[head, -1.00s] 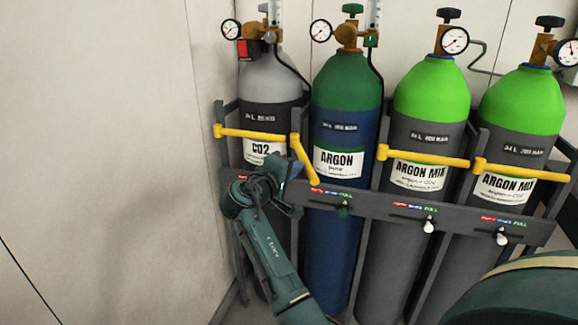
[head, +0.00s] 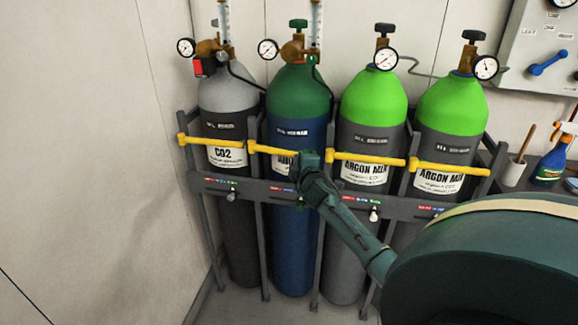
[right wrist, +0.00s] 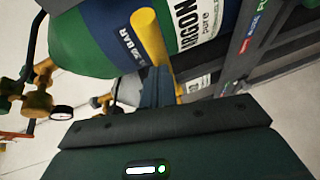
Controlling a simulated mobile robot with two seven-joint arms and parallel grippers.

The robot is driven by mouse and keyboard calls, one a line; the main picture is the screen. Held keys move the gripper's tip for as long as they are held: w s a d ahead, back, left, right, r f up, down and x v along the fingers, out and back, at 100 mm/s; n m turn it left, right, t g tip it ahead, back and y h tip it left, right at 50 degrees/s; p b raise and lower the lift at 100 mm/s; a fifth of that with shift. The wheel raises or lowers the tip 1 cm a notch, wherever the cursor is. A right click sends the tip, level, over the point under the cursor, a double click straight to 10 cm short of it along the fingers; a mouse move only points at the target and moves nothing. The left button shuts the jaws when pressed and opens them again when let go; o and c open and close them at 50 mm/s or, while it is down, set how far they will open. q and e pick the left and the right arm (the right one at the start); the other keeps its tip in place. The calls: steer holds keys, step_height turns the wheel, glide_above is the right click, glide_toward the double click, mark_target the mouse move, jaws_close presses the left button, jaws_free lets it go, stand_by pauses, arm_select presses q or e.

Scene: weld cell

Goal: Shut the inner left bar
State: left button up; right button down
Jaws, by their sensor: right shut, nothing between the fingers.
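The inner left bar (head: 272,149) is yellow and runs across the front of the blue and green ARGON cylinder (head: 292,225). Its right end is hidden behind my right gripper (head: 306,158), so I cannot tell whether it is fully seated. The right gripper is shut and empty, at the right part of the bar. In the right wrist view the bar (right wrist: 149,40) runs down close beside the shut fingers (right wrist: 156,88), seemingly touching them. My left gripper is not in view.
The other yellow bars cross the CO2 cylinder (head: 230,185) and the two ARGON MIX cylinders (head: 365,110). The grey rack rail (head: 340,198) runs below. Gauges stand above. Free floor and wall lie left. A spray bottle (head: 550,160) stands right.

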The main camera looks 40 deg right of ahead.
steer(key=d, duration=0.1)
steer(key=w+d, duration=0.1)
steer(key=d, duration=0.1)
steer(key=shift+r, duration=0.2)
